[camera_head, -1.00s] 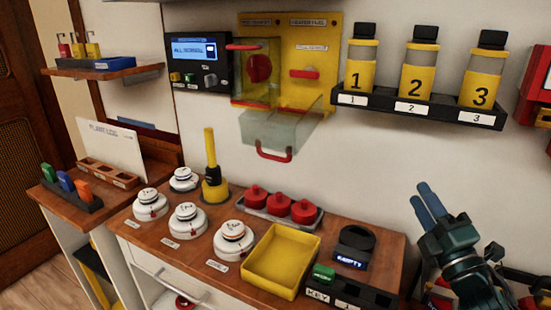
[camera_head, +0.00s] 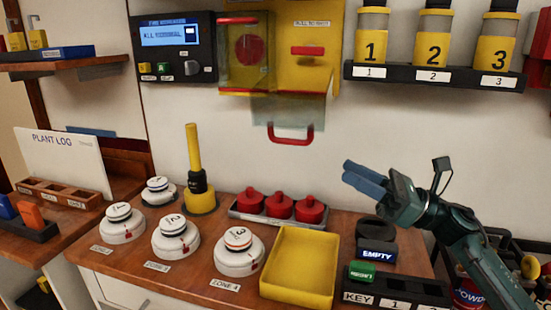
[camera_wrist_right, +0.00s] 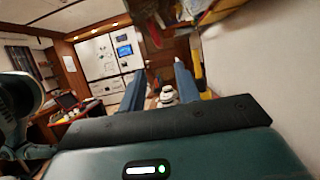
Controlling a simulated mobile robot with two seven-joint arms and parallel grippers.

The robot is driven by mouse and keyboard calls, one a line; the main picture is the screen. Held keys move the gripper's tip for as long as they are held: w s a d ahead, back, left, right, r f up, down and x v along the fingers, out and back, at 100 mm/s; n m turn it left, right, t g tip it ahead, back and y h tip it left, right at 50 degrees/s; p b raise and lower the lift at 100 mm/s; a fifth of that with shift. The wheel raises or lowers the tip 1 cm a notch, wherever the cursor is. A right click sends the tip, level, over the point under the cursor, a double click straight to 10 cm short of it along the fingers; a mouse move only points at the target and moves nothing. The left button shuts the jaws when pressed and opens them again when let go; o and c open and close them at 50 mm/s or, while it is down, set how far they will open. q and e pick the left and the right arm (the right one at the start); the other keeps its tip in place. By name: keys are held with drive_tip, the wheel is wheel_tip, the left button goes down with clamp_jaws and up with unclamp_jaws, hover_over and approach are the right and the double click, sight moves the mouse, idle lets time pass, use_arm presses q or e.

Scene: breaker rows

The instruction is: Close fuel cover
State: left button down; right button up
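A clear cover with a red handle (camera_head: 291,138) hangs open below the right half of the yellow panel (camera_head: 318,62). Above it a red horizontal switch (camera_head: 307,51) is uncovered. Another clear cover (camera_head: 245,62) stands upright over a round red knob on the panel's left half. My right gripper (camera_head: 362,178) is to the right of and below the red handle, apart from it, its blue fingers pointing left. The right wrist view shows its two fingers apart with nothing between them (camera_wrist_right: 159,75). My left gripper is out of view.
A black shelf (camera_head: 420,78) with numbered yellow-banded bottles is on the wall at upper right. The wooden counter below holds white detectors (camera_head: 176,238), red-topped items (camera_head: 280,206), a yellow tray (camera_head: 328,272) and an EMPTY stand (camera_head: 376,250). Bare wall lies between handle and gripper.

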sight(292, 142)
drive_tip(key=p+x, duration=0.3)
drive_tip(key=x, duration=1)
drive_tip(key=shift+r, duration=0.1)
clamp_jaws()
